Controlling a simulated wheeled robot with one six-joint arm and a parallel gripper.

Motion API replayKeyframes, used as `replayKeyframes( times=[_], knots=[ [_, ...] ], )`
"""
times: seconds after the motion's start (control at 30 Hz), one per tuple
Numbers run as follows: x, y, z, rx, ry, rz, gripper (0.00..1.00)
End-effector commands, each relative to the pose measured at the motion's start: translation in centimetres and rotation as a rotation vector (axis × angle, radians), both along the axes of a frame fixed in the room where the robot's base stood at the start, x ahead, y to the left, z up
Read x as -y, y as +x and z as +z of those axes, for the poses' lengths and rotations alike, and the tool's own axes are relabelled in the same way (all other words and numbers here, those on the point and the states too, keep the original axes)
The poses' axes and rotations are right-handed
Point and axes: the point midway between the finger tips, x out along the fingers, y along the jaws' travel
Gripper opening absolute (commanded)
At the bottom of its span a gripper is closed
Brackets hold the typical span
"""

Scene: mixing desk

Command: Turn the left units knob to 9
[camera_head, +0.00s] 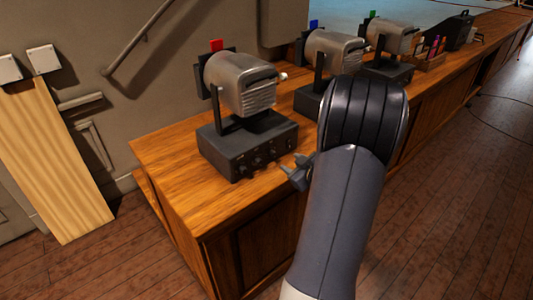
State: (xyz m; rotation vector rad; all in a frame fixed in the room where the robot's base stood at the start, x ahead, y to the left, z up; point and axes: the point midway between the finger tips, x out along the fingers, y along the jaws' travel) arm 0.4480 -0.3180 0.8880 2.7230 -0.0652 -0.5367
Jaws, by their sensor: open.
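The leftmost device is a grey metal drum on a dark base box (215,148), with a red tab (216,45) on top. A row of small dark knobs (257,161) runs along the front face of that box. They are too small to read their settings or to tell which is the units knob. My gripper (291,165) is open, just in front of the right end of the knob row. I cannot tell whether it touches a knob. My arm comes up from the bottom and hides part of the bench to the right.
All stands on a long wooden bench (170,150). Two similar devices with a blue tab (314,24) and a green tab (372,14) stand farther back. A wooden holder (430,62) and a black case (459,30) are beyond. The bench's left front corner is clear.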

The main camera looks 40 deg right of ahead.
Motion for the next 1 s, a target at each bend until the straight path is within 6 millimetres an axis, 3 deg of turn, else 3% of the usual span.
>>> replayKeyframes(
  times=[0.6,1.0],
  knots=[
    [1.0,9.0,-3.5,0.002,-0.001,0.004,0.42],
    [1.1,9.9,-3.8,0.002,-0.002,0.003,0.42]
  ],
)
